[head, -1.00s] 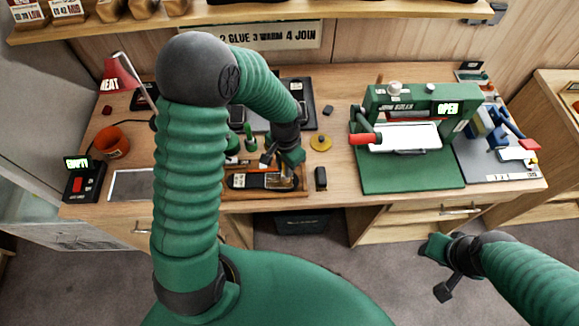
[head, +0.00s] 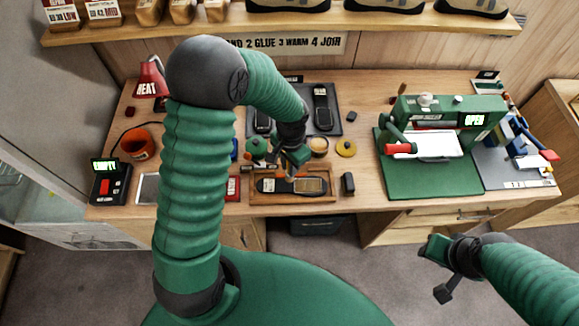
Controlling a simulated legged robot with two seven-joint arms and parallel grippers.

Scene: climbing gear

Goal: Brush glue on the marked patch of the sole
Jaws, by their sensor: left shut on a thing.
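A dark sole (head: 272,186) lies in a shallow wooden tray (head: 262,200) on the bench. Its marked patch (head: 311,187) is a tan, light-edged rectangle on the right half. My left gripper (head: 293,168) points down just above and behind the sole, near its middle. It is shut on a slim tool, apparently the brush, mostly hidden by the gripper. I cannot tell whether its tip touches the sole. An open pot with tan contents (head: 319,146) stands behind the tray. My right gripper (head: 440,268) hangs in front of the bench, its jaws unclear.
A yellow disc (head: 346,148) and a small dark block (head: 348,184) sit right of the tray. A green press (head: 445,130) marked OPEN stands further right. An orange cup (head: 136,143) and a red HEAT lamp (head: 151,80) are at left. Dark soles (head: 323,112) lie on a mat behind.

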